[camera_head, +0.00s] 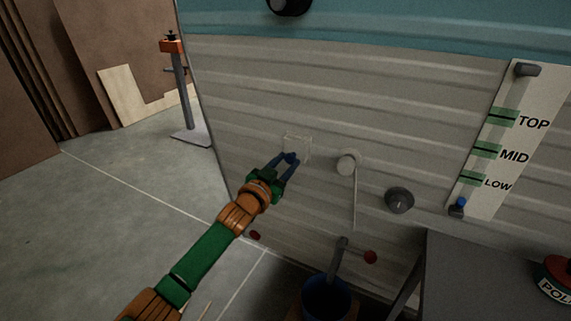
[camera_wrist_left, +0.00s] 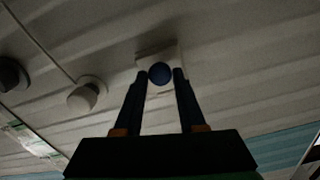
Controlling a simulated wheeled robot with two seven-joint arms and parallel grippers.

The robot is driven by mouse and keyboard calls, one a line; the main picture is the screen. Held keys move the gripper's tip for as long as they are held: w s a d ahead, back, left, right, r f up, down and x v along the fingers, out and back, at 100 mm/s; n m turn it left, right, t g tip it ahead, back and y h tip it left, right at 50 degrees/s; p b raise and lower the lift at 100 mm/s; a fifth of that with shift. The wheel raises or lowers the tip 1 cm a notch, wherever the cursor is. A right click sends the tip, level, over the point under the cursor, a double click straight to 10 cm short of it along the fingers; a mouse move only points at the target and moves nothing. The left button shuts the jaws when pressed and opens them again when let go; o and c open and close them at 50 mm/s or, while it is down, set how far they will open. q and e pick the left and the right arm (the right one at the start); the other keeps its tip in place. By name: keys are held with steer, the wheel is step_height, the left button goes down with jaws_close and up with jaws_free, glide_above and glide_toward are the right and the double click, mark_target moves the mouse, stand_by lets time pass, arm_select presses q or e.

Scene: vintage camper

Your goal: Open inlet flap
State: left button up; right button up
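The inlet flap (camera_head: 303,143) is a small pale square panel on the camper's cream ribbed wall. Its lower part is hidden behind my left gripper (camera_head: 292,158) in the head view. In the left wrist view the flap (camera_wrist_left: 152,53) lies just beyond the fingertips. A round dark blue knob (camera_wrist_left: 160,73) sits in front of it, between the two fingers of my left gripper (camera_wrist_left: 160,76). The fingers stand apart, one on each side of the knob; I cannot tell whether they touch it. My right gripper is not in view.
A round pale fitting (camera_head: 347,164) with a hanging cord and a dark round knob (camera_head: 399,200) are right of the flap. A blue bucket (camera_head: 327,299) stands below. A grey table (camera_head: 470,270) is at lower right.

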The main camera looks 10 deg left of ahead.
arm_select(q)
jaws_close()
stand_by(1.1)
